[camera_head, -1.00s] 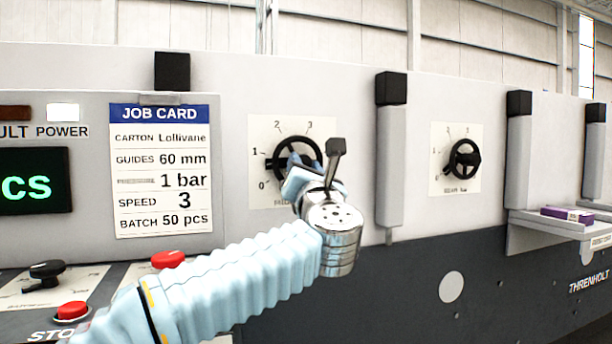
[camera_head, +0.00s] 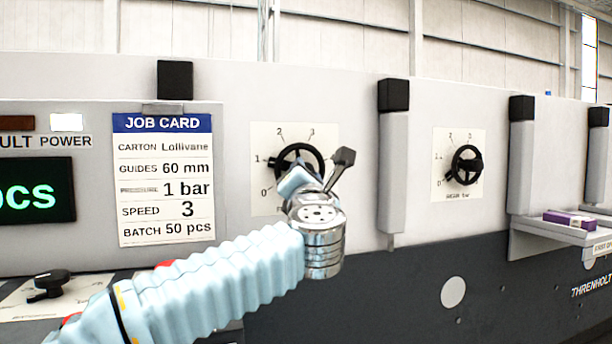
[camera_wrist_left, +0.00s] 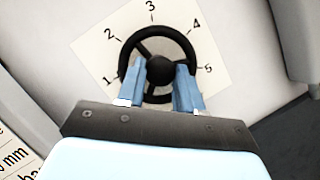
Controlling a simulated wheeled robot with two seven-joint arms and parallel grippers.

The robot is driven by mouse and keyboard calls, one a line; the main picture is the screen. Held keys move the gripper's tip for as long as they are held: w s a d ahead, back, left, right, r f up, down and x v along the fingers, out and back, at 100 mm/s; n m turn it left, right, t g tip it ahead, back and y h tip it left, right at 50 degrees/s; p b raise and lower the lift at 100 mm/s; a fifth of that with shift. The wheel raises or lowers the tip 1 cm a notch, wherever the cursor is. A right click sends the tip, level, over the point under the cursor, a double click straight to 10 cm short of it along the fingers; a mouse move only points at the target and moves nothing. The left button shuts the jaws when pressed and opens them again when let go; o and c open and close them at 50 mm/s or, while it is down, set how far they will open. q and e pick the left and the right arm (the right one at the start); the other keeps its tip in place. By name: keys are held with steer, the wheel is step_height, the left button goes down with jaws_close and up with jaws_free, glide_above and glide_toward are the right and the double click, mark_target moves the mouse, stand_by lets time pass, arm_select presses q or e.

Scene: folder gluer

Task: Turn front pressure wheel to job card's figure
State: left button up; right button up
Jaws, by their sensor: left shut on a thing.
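The front pressure wheel is a black handwheel (camera_head: 314,155) on a white numbered dial plate (camera_head: 327,130). A dark nub on its left rim sits near the 1 mark in the head view. My left gripper (camera_head: 300,176) is at the wheel. My right gripper is out of view.
A second black wheel (camera_head: 466,166) on its own dial is further right. A grey upright post (camera_head: 392,170) stands between the two wheels. A shelf (camera_head: 545,230) with a purple box (camera_head: 567,219) juts out at the right. A black knob (camera_head: 50,284) is at lower left.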

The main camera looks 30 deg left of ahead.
arm_select(q)
steer(key=o, duration=1)
steer(key=shift+o, duration=0.2)
steer(key=shift+s+d, duration=0.1)
steer(key=b+v, duration=0.3)
steer(key=v, duration=1)
steer(key=shift+s+d, duration=0.2)
steer(key=shift+s, duration=0.05)
